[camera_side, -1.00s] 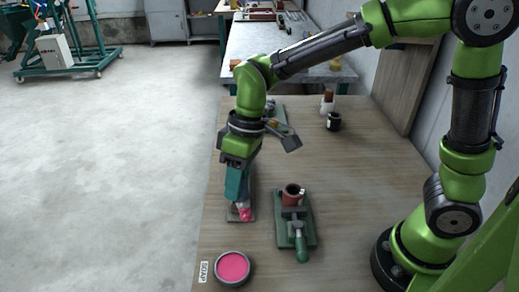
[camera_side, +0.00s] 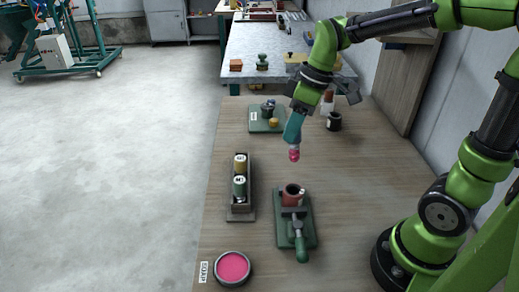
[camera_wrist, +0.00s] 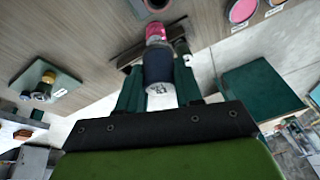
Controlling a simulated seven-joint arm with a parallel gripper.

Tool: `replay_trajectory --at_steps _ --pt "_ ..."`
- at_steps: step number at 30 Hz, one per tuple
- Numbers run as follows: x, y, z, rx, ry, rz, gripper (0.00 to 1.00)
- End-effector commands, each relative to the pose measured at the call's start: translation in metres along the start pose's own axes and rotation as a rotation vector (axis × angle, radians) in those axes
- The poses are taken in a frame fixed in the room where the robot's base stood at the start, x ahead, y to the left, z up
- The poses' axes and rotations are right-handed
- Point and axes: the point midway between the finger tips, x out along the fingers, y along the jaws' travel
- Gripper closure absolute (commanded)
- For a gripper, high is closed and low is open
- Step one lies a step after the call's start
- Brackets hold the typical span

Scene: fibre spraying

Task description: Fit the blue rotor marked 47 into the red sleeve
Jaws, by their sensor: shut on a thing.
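My gripper (camera_side: 293,134) is shut on a dark blue rotor and holds it in the air above the table, up and right of the rack. In the wrist view the blue rotor (camera_wrist: 158,66) sits between the teal fingers, with a pink-coated far end. Its near end is pale with a mark that I cannot read. In the side view only the pink end (camera_side: 294,154) shows clearly below the fingers. The red sleeve (camera_side: 292,200) stands upright in a green vise (camera_side: 283,228), its dark opening facing up. The rotor is apart from the sleeve.
A rack (camera_side: 240,214) left of the vise holds a yellow rotor (camera_side: 240,161) and a green rotor (camera_side: 239,187). A bowl of pink soap (camera_side: 232,268) stands at the front. A green plate (camera_side: 260,127) with parts lies behind. A dark cup (camera_side: 334,122) stands near a bottle.

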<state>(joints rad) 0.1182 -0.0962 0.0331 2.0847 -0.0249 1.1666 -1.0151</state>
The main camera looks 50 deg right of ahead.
Motion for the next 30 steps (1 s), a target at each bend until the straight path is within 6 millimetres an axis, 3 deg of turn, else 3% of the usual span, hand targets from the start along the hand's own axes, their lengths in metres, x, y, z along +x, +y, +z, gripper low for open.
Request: replay_trajectory --at_steps 6,12,30 --pt "-0.001 -0.020 0.014 -0.393 0.014 -0.075 1.00" --pt "0.003 -0.026 0.019 -0.620 0.041 -0.121 1.00" --pt "0.004 -0.026 0.019 -0.690 0.073 -0.126 1.00"
